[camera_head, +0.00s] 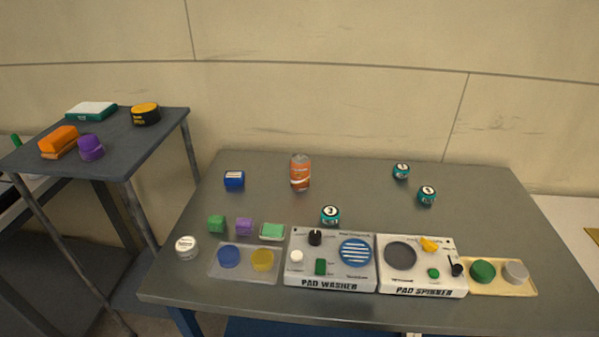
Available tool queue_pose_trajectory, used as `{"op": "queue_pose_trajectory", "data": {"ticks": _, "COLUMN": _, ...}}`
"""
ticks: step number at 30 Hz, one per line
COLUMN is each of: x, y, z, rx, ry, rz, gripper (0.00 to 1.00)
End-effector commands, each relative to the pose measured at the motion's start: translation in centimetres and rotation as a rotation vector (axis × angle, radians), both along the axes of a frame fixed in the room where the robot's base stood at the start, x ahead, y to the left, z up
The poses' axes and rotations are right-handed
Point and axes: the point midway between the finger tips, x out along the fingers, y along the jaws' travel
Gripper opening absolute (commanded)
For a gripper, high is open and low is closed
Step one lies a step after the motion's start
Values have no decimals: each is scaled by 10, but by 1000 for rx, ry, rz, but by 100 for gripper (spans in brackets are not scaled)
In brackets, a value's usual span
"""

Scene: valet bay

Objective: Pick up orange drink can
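The orange drink can (300,174) stands upright near the back middle of the grey table (480,215). It has an orange body with pale lettering and a metal top. Nothing touches it. My gripper is not in view.
A blue box (234,181) is left of the can. Teal tins (330,215) stand in front and to the right. The pad washer (331,283) and pad spinner (424,291) line the front, beside small blocks and pads. A higher side table (119,150) stands left.

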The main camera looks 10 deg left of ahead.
Motion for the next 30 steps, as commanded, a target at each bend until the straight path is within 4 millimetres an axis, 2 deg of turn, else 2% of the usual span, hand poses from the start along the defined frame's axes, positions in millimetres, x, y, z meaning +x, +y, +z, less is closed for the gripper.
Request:
{"op": "queue_pose_trajectory", "data": {"ticks": 9, "x": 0, "y": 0, "z": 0, "rx": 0, "ry": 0, "rz": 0, "gripper": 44}}
{"op": "queue_pose_trajectory", "data": {"ticks": 26, "x": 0, "y": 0, "z": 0, "rx": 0, "ry": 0, "rz": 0, "gripper": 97}}
{"op": "queue_pose_trajectory", "data": {"ticks": 30, "x": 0, "y": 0, "z": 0, "rx": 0, "ry": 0, "rz": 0, "gripper": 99}}
